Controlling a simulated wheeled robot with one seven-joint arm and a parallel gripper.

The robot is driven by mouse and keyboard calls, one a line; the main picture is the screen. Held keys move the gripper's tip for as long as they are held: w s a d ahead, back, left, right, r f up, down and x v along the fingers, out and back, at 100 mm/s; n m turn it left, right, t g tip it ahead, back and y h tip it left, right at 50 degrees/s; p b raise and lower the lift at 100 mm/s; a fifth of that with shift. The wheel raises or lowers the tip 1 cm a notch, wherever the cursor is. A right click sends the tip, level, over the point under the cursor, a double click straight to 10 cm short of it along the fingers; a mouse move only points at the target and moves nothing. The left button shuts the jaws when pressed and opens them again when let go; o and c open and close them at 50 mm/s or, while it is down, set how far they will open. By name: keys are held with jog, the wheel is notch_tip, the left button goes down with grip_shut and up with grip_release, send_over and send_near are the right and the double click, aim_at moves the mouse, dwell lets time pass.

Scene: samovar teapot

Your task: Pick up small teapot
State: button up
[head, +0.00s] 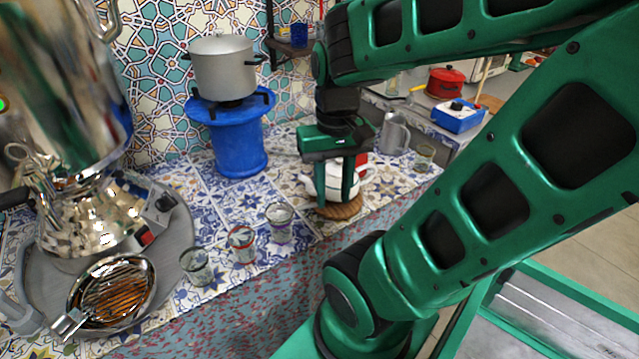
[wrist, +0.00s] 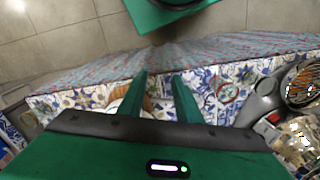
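The small teapot is white with a red top (head: 334,184). It sits on a round woven mat (head: 341,211) near the counter's front edge, partly hidden by my gripper in the head view. My gripper (head: 335,202) points down at the teapot, its fingers overlapping the teapot in that view. The mat (wrist: 125,98) shows left of the left finger, and most of the teapot is hidden. I cannot tell whether the fingers touch it.
Small glasses (head: 279,222) stand left of the teapot. A large samovar (head: 85,150) and a strainer (head: 112,292) are at far left. A pot (head: 222,68) sits on a blue stand (head: 238,145) behind. A grey pitcher (head: 394,134) stands behind right.

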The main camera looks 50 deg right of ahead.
jog(key=shift+o, duration=1.2)
jog(key=o, duration=0.5)
jog(key=shift+s+d+r, duration=0.15)
jog(key=shift+s+r, duration=0.1)
jog(key=shift+s, duration=0.2)
jog(key=o, duration=0.5)
jog(key=shift+w+r+m, duration=0.1)
jog(key=shift+r+m, duration=0.1)
jog(key=shift+m, duration=0.2)
jog(key=o, duration=0.5)
jog(key=w+d+m, duration=0.2)
jog(key=w+m, duration=0.1)
jog(key=shift+w+y, duration=0.3)
jog(key=shift+y, duration=0.1)
jog(key=m+t+y, duration=0.2)
jog(key=m+y, duration=0.1)
jog(key=m, duration=1.1)
send_near(335, 179)
jog(key=shift+w+d+f, duration=0.3)
jog(key=shift+d+f, duration=0.15)
jog(key=shift+d, duration=0.05)
jog(key=shift+w+d+f, duration=0.3)
jog(key=shift+d+f, duration=0.15)
jog(key=shift+d, duration=0.1)
jog(key=shift+d+f+t, duration=0.1)
jog(key=shift+f+t, duration=0.1)
jog(key=shift+t, duration=0.1)
jog(key=shift+d+x, duration=0.2)
jog(key=shift+x, duration=5)
